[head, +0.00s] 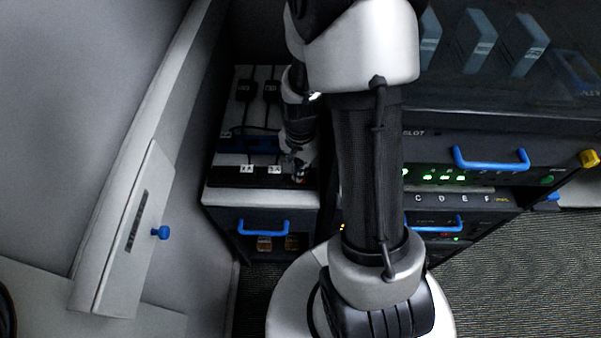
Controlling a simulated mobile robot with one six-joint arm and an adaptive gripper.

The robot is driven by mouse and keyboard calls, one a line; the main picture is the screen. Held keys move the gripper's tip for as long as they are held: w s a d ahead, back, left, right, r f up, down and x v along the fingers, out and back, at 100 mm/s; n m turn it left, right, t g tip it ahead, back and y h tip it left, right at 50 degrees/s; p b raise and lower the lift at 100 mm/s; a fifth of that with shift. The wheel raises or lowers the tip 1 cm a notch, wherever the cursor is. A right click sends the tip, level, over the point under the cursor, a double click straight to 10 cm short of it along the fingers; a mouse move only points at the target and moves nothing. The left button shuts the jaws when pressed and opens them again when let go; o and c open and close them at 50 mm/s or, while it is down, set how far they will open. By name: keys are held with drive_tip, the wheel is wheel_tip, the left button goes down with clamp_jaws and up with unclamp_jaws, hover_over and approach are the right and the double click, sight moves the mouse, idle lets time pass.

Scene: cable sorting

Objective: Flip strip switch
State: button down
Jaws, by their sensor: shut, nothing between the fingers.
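The black power strip (225,178) lies along the front of a light-topped cabinet at the centre left. My gripper (297,174) is shut and empty, with its tips low at the right part of the strip. Something small, red and white, shows by the tips. I cannot tell whether the tips touch the strip. The strip's switch is not clearly visible, and my arm hides the strip's right end.
Black adapters (244,90) with cables stand behind the strip, near white labels (247,169). A drawer with a blue handle (264,227) is below. A rack with another blue handle (491,160) and green lights stands right. A wall panel with a blue knob (161,233) is left.

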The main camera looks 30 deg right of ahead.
drive_tip(key=shift+f+b, duration=0.8)
drive_tip(key=shift+f, duration=0.25)
idle(0.5)
drive_tip(key=shift+r, duration=0.1)
drive_tip(key=shift+r+p, duration=2.85)
drive_tip(key=shift+r, duration=0.55)
drive_tip(key=shift+r, duration=0.1)
drive_tip(key=a+r+n+t, duration=0.1)
drive_tip(key=a+r+n, duration=0.2)
drive_tip(key=r, duration=0.7)
drive_tip(key=s+a+r+n+t, duration=0.1)
drive_tip(key=s+a+r+n, duration=0.3)
drive_tip(key=s+r+n, duration=0.1)
drive_tip(key=s+a+r+n+t, duration=0.2)
drive_tip(key=s+a+r+n, duration=0.1)
drive_tip(key=s+r, duration=0.5)
wheel_tip(320, 180, up, 2)
drive_tip(key=shift+s+a+r+n+t, duration=0.1)
drive_tip(key=shift+s+a+n+t, duration=0.2)
drive_tip(key=shift+n, duration=0.6)
